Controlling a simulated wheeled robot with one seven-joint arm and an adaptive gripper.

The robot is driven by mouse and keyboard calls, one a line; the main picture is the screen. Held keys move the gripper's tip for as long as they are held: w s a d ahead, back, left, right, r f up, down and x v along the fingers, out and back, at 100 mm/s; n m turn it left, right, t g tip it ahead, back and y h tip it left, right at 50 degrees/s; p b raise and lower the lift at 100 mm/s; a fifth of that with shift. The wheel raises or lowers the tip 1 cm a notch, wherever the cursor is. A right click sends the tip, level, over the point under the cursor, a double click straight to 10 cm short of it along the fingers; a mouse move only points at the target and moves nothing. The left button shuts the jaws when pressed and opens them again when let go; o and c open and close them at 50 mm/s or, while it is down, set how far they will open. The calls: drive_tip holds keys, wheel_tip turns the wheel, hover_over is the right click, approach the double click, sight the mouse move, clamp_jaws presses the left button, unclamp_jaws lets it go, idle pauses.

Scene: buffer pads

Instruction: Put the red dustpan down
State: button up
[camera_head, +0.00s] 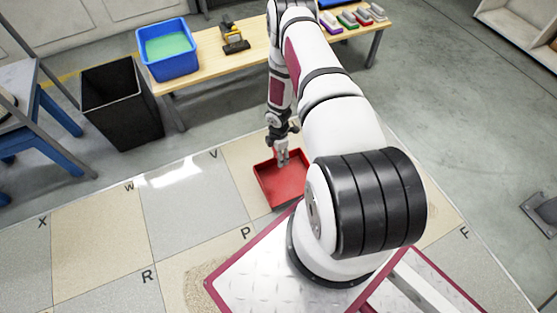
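The red dustpan (281,190) is a shallow red tray shape just in front of my base, over the tiled floor. Its right side is partly hidden behind my arm. My gripper (283,160) points down at the far edge of the dustpan, and its fingers overlap that edge in the picture. The fingers are small and dark here, so I cannot tell whether they are closed on the dustpan. I also cannot tell whether the dustpan rests on the floor or hangs a little above it.
A black waste bin (122,103) stands at left. Sandy debris (203,285) lies on the floor near tile P. Lettered tiles at left are clear.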

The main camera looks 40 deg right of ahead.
sight(286, 173)
drive_tip(key=shift+f+b, duration=1.1)
drive_tip(key=shift+f, duration=0.7)
drive_tip(key=o, duration=1.9)
drive_tip(key=shift+c, duration=0.2)
